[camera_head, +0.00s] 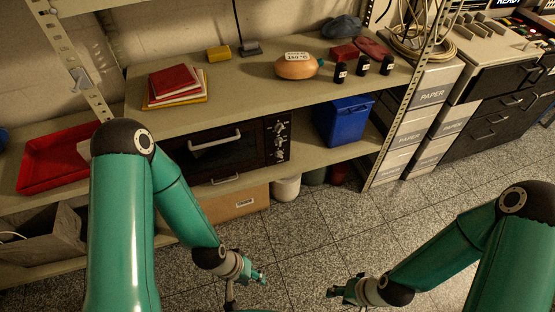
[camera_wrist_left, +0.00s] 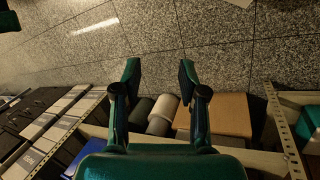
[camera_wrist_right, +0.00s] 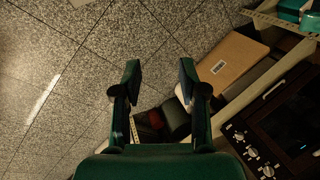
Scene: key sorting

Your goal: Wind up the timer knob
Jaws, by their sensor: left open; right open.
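A black oven (camera_head: 225,150) with a pale handle stands on the lower shelf. Its right-hand panel carries a column of knobs (camera_head: 279,141); I cannot tell which is the timer knob. The oven (camera_wrist_right: 290,120) and its knobs (camera_wrist_right: 252,152) also show at the lower right of the right wrist view. My left gripper (camera_head: 260,277) is open and empty over the floor, in front of and below the oven. My right gripper (camera_head: 334,291) is open and empty over the floor, further right. Both pairs of fingers show apart in the left wrist view (camera_wrist_left: 159,75) and the right wrist view (camera_wrist_right: 159,75).
A blue bin (camera_head: 343,122) stands right of the oven. A perforated shelf post (camera_head: 403,110) rises beyond it, with paper boxes (camera_head: 432,95) behind. A cardboard box (camera_head: 238,204) sits under the oven's shelf. The tiled floor ahead is clear.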

